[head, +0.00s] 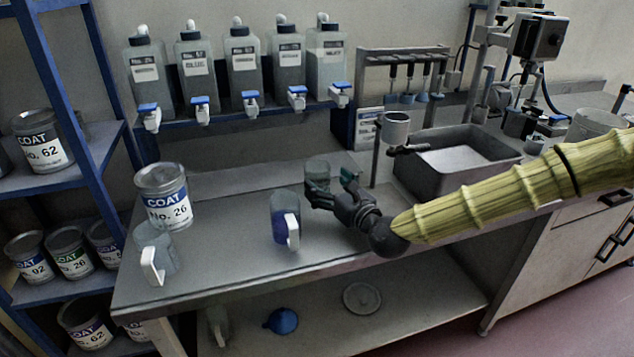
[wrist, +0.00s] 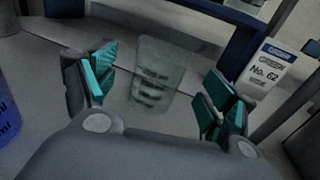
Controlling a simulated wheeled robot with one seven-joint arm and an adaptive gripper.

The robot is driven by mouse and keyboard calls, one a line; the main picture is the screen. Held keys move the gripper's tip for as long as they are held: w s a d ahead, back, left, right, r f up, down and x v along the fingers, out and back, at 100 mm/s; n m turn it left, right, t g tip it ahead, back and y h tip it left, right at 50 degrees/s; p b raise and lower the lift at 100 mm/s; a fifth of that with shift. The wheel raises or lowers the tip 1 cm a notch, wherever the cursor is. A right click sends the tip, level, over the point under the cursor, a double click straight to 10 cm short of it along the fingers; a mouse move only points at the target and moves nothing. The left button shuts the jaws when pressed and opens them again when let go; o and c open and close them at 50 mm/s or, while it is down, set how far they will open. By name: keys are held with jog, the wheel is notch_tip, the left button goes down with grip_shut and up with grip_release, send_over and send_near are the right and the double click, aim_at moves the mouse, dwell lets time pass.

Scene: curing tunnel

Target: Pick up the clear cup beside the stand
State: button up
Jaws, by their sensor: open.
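The clear cup (head: 317,172) stands upright on the grey bench near its back, left of the stand (head: 376,152), a post holding a grey cup-shaped holder (head: 396,126). In the wrist view the clear cup (wrist: 158,75) has dark markings and stands between the fingers. My gripper (head: 333,191) is open, with its teal-padded fingers either side of the cup. In the wrist view my gripper (wrist: 158,92) shows gaps between both pads and the cup. In the head view the fingers hide the cup's lower part.
A blue-filled jug (head: 285,220) stands left of my gripper, with a clear jug (head: 155,252) and a COAT No. 26 can (head: 163,196) further left. A grey basin (head: 458,160) is to the right. A GREEK No. 62 card (wrist: 268,72) stands behind right.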

aim_at(311, 169)
jog(key=shift+p+x, duration=0.45)
jog(key=shift+x, duration=2.3)
jog(key=shift+d+f, duration=0.1)
jog(key=shift+c, duration=0.3)
jog(key=c, duration=0.9)
